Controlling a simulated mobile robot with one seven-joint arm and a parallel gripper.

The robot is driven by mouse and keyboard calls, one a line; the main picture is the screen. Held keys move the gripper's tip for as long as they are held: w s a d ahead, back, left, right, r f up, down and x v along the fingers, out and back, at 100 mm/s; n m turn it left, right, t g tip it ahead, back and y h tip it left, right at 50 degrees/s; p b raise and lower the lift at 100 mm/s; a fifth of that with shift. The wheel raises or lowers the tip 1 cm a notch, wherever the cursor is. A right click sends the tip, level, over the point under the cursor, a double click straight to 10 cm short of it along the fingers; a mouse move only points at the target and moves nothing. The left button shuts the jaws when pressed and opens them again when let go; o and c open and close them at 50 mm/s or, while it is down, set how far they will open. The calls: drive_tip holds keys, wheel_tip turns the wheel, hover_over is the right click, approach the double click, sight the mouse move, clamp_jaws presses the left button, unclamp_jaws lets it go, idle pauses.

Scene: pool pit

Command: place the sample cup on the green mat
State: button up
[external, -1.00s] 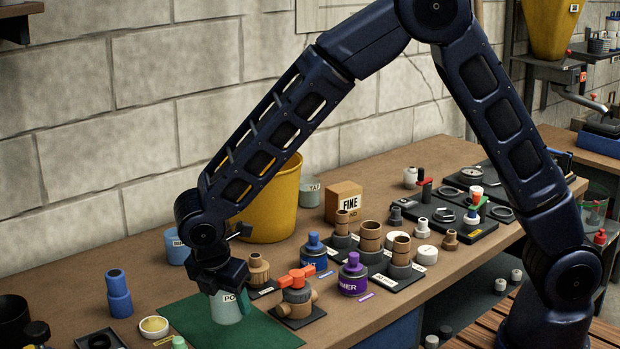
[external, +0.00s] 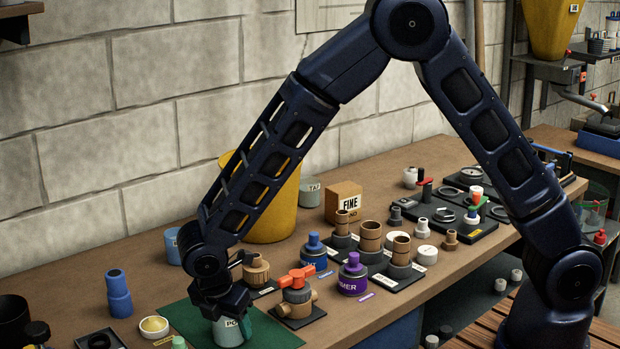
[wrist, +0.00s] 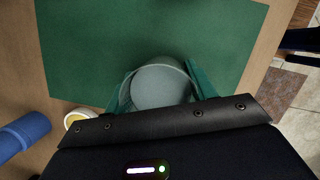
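The sample cup (external: 231,330) is a pale grey-green cup with a white label, partly under my gripper. It is over the green mat (external: 187,318), near the mat's front part in the external view. My gripper (external: 222,311) points down onto the cup. In the wrist view the green fingers (wrist: 157,92) stand on both sides of the cup (wrist: 160,86), close against its wall. The green mat (wrist: 220,40) spreads out beyond the cup. The cup's base is hidden in the wrist view, and I cannot tell whether it touches the mat.
A blue cylinder fitting (external: 118,294) and a small yellow-topped white jar (external: 154,327) stand left of the mat. A valve with a red handle (external: 297,287) is close on the right. A yellow bucket (external: 275,205) stands behind. The mat's left part is clear.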

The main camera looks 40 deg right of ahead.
drive_tip(key=o, duration=0.4)
drive_tip(key=v, duration=1.2)
drive_tip(key=shift+r, duration=0.1)
drive_tip(key=d+r+m+y, duration=0.1)
drive_tip(key=d+r+m, duration=0.2)
drive_tip(key=d+r, duration=0.45)
drive_tip(key=s+d+r+m, duration=0.1)
drive_tip(key=d+r+m, duration=0.3)
drive_tip(key=d, duration=0.7)
drive_tip(key=d+r+m+y, duration=0.1)
drive_tip(key=d+r+m, duration=0.2)
drive_tip(key=d+r, duration=0.45)
drive_tip(key=s+d+r+m+t+y, duration=0.1)
drive_tip(key=s+d+m+t, duration=0.2)
drive_tip(key=s+d+m, duration=0.9)
drive_tip(key=s+d, duration=0.7)
drive_tip(key=d, duration=0.2)
drive_tip(key=shift+d+r+m, duration=0.2)
drive_tip(key=shift+r+m, duration=0.1)
drive_tip(key=shift+r, duration=0.05)
